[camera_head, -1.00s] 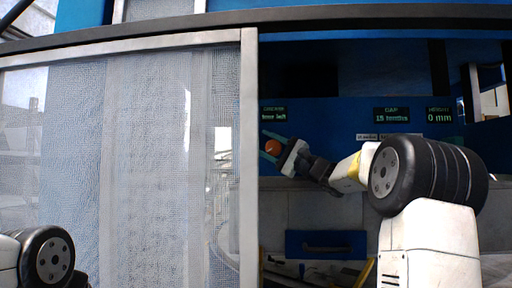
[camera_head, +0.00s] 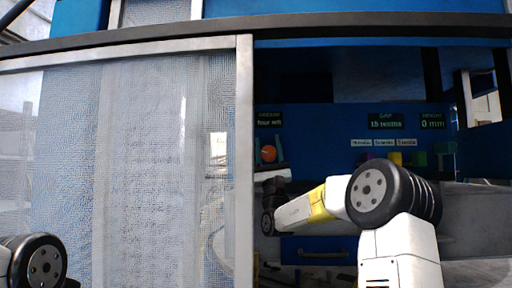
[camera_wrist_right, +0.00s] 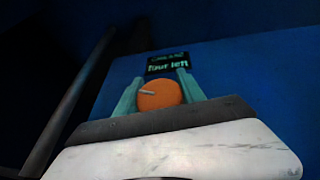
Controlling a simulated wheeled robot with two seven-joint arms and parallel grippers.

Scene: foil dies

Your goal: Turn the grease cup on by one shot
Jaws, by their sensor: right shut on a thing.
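The grease cup's round orange cap (camera_wrist_right: 160,95) shows in the right wrist view, with a pale mark across its face. It also shows small in the head view (camera_head: 268,154). My right gripper (camera_wrist_right: 158,88) has one teal finger on each side of the cap and is shut on it. The grease display (camera_wrist_right: 167,64) just above the cap reads "four left"; it also shows in the head view (camera_head: 269,119). The cup's body behind the cap is hidden. My left gripper is out of view; only part of my left arm shows at lower left.
A metal-framed mesh guard (camera_head: 150,165) covers the left half. To the right are a gap display (camera_head: 386,121) reading "15 tenths", a height display (camera_head: 432,121) reading "0 mm", small labels and coloured blocks (camera_head: 396,158). A blue drawer (camera_head: 318,250) is below.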

